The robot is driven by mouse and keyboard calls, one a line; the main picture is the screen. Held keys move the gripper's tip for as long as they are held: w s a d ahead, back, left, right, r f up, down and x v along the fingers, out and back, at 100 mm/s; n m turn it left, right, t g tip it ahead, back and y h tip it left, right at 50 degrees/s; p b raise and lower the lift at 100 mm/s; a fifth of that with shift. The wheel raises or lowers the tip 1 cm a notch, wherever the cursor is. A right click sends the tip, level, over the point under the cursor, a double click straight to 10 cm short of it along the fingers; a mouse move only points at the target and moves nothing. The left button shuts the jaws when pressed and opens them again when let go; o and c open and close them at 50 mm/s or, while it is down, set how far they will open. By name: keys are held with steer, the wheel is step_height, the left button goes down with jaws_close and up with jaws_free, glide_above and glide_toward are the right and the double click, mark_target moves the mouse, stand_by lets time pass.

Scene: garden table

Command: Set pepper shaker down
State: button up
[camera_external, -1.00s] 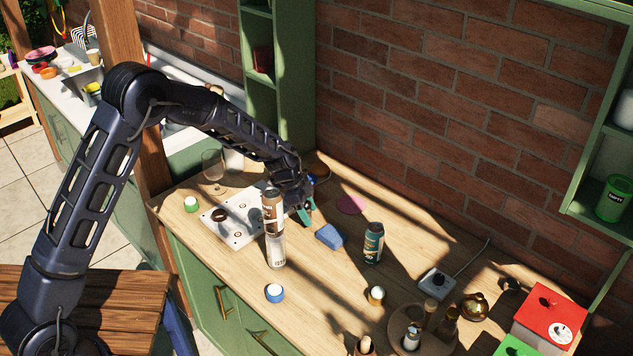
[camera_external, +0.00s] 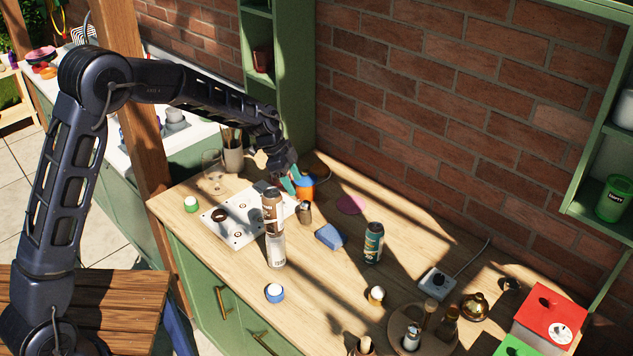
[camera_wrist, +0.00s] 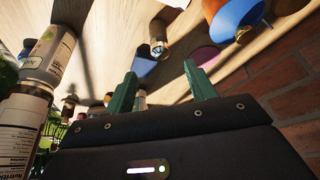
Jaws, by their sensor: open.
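A small dark shaker with a metallic top, likely the pepper shaker (camera_external: 304,212), stands upright on the wooden counter beside the white hob's right corner. It also shows in the wrist view (camera_wrist: 158,38), beyond the fingertips and apart from them. My gripper (camera_external: 292,182) is above and behind the shaker in the external view. In the wrist view its two green fingers (camera_wrist: 162,88) are spread with nothing between them.
A tall brown-and-white can (camera_external: 275,235) stands in front of the shaker. An orange-and-blue object (camera_external: 305,187) is close behind my gripper. A blue sponge-like block (camera_external: 330,237), a pink disc (camera_external: 351,204) and a green can (camera_external: 373,243) lie or stand to the right.

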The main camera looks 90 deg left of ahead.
steer(key=shift+d, duration=0.1)
steer(key=w+d+r, duration=0.1)
steer(key=d+r, duration=0.5)
steer(key=d, duration=0.2)
steer(key=w+d+r, duration=0.1)
steer(key=d+r, duration=0.4)
steer(key=d, duration=0.3)
steer(key=s+d+r, duration=0.3)
steer(key=d+r, duration=0.2)
steer(key=d, duration=0.5)
steer(key=s+d+r, duration=0.3)
steer(key=d+r, duration=0.1)
steer(key=d, duration=0.6)
steer(key=s+d+r+n, duration=0.1)
steer(key=s+d+r, duration=0.2)
steer(key=s+d, duration=0.95)
steer(key=s+d+f, duration=0.1)
steer(key=s+d, duration=0.2)
steer(key=s, duration=0.3)
steer(key=s+d+f+n, duration=0.1)
steer(key=s+d, duration=0.3)
steer(key=s, duration=0.2)
steer(key=shift+y, duration=0.4)
